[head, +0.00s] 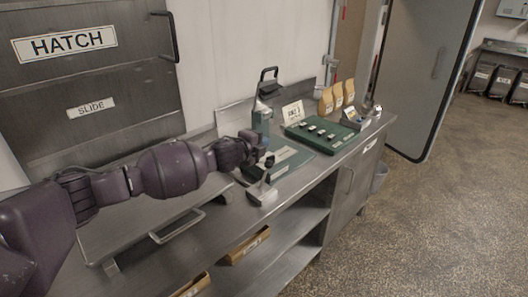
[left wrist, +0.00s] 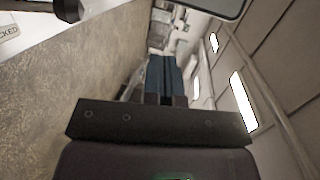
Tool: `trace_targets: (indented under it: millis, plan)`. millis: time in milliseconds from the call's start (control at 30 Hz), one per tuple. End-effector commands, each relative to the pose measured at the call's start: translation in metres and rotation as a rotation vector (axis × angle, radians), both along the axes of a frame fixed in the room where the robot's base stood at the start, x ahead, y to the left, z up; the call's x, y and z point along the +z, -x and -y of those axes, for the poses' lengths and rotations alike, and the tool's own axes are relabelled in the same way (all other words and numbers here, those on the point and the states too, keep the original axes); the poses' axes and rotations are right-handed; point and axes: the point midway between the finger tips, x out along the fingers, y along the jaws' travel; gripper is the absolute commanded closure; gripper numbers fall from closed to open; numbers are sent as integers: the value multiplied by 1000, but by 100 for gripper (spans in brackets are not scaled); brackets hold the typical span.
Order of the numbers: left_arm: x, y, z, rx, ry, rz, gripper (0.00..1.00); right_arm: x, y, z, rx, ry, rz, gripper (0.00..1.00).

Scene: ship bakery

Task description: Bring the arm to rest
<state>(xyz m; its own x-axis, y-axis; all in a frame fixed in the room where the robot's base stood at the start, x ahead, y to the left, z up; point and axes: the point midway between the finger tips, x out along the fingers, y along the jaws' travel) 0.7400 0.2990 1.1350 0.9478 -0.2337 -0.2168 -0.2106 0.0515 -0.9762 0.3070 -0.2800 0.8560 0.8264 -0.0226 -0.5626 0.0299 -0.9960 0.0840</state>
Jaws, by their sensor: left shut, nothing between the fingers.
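My left arm (head: 170,168) reaches in from the left over the steel counter. My left gripper (head: 268,160) is at its end, small and dark, above the counter beside a green mat. In the left wrist view the two blue-grey fingers (left wrist: 162,75) are together with nothing between them. That view points past the fingers toward the floor, wall and bright lights, with no object close to the fingertips. My right gripper does not show in either view.
A small metal device with a pale base (head: 262,194) stands near the gripper at the counter's front. A green tray (head: 325,147) with small items, paper bags (head: 337,97) and a sign (head: 293,112) stand farther right. A hatch (head: 80,65) is behind the arm. The right floor is open.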

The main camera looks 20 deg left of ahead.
Motion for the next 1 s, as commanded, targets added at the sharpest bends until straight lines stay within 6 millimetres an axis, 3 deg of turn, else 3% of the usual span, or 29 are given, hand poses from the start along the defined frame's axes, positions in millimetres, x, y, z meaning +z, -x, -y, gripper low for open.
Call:
trace_targets:
  millis: [767, 867, 1000]
  plan:
    - [5, -1, -2, 9, 34, -9, 100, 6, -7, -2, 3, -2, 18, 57]
    - [16, 2, 8, 2, 109, -10, 100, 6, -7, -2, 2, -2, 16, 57]
    - [37, 10, 43, -33, 261, 3, 100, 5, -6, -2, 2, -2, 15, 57]
